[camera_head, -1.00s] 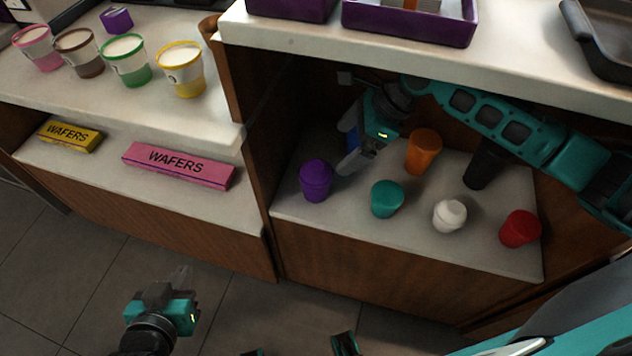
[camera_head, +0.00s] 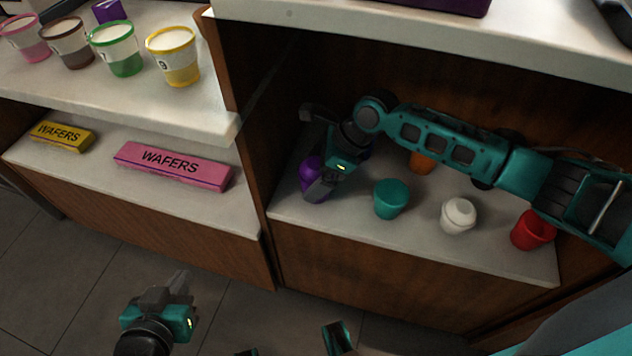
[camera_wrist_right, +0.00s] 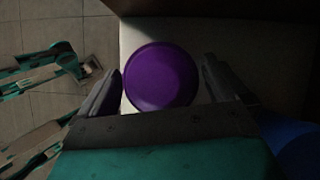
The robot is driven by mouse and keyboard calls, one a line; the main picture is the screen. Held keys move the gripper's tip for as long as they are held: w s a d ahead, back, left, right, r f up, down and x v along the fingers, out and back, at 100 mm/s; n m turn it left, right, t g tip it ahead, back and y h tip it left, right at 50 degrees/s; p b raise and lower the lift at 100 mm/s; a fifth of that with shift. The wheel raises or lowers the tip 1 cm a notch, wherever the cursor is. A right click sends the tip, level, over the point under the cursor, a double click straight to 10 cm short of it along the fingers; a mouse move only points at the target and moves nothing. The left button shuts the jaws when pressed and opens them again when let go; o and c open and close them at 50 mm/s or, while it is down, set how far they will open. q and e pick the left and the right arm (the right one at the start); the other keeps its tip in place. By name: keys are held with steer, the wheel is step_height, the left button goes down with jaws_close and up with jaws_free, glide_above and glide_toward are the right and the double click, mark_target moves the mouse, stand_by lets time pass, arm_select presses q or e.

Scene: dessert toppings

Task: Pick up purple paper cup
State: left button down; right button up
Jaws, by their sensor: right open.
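The purple paper cup (camera_head: 311,178) stands on the lower shelf at its left end, partly hidden behind my right gripper (camera_head: 313,160) in the head view. In the right wrist view the purple cup (camera_wrist_right: 160,76) shows as a round top between the two fingers of my right gripper (camera_wrist_right: 163,88). The fingers are open, one on each side of the cup, with a small gap visible at the right. My left gripper (camera_head: 178,283) hangs low over the floor at the lower left, away from the cups; its opening is hard to make out.
A teal cup (camera_head: 391,199), a white cup (camera_head: 458,216) and a red cup (camera_head: 532,230) stand along the shelf front. An orange cup (camera_head: 421,162) is behind, partly covered by my arm. A wooden side panel (camera_head: 246,150) and an upper counter (camera_head: 420,40) enclose the shelf.

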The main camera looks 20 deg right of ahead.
steer(key=shift+f, duration=0.15)
steer(key=c, duration=1.1)
